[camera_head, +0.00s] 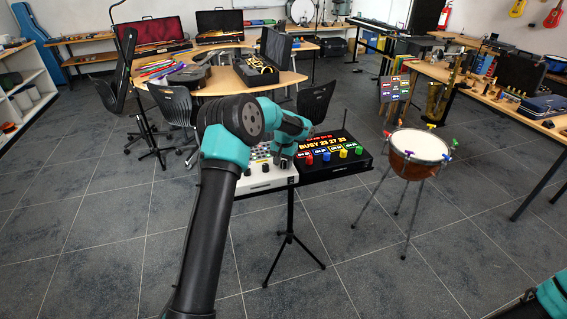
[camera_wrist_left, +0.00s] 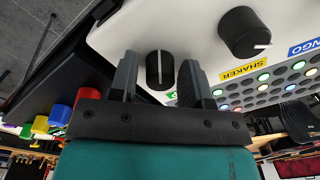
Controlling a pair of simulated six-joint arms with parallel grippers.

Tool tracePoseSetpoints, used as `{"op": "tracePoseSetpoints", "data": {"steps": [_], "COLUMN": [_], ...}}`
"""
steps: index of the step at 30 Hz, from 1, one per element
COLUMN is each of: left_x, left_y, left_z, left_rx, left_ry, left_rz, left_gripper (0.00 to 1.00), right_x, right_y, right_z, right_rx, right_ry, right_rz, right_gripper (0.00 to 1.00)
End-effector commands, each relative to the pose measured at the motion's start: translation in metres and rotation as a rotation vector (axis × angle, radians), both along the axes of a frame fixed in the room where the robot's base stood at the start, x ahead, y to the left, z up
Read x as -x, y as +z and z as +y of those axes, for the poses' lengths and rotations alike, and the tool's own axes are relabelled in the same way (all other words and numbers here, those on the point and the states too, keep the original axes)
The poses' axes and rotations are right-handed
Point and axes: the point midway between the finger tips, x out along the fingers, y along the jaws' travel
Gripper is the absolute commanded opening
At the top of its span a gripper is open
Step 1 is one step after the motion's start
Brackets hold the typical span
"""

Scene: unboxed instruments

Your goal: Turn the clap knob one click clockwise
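In the left wrist view, a black knob (camera_wrist_left: 160,70) with a white line stands on a white drum machine panel (camera_wrist_left: 120,32). My left gripper (camera_wrist_left: 158,82) has one finger on each side of this knob, with narrow gaps showing, so it looks open. A green label by the knob is mostly hidden, so I cannot read whether it says clap. In the head view the white machine (camera_head: 262,180) sits on a stand, partly covered by my left arm and gripper (camera_head: 283,160). My right gripper is out of view.
A second black knob (camera_wrist_left: 245,33) stands beside a yellow SHAKER label (camera_wrist_left: 245,68) and lit buttons. A black box (camera_head: 335,160) with a lit display and coloured knobs adjoins the machine. A kettle drum (camera_head: 420,147) stands to the right.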

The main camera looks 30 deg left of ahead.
Motion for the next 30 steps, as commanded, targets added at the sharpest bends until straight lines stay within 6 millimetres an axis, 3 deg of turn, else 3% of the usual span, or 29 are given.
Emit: {"op": "tracePoseSetpoints", "data": {"steps": [12,22,30], "left_x": [-0.0001,0.0000,0.0002], "left_y": [0.0004,0.0004,0.0003], "left_z": [0.0001,0.0001,0.0003], "left_rx": [0.000,0.000,0.000], "left_ry": [0.000,-0.043,-0.185], "left_rz": [0.000,0.000,0.001], "left_gripper": [0.05,0.05,0.05], "right_x": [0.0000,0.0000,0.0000], "right_y": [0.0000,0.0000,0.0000], "right_z": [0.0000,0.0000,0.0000], "right_rx": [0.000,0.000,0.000], "right_ry": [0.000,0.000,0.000], "right_rz": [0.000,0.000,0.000], "right_gripper": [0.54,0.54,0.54]}}
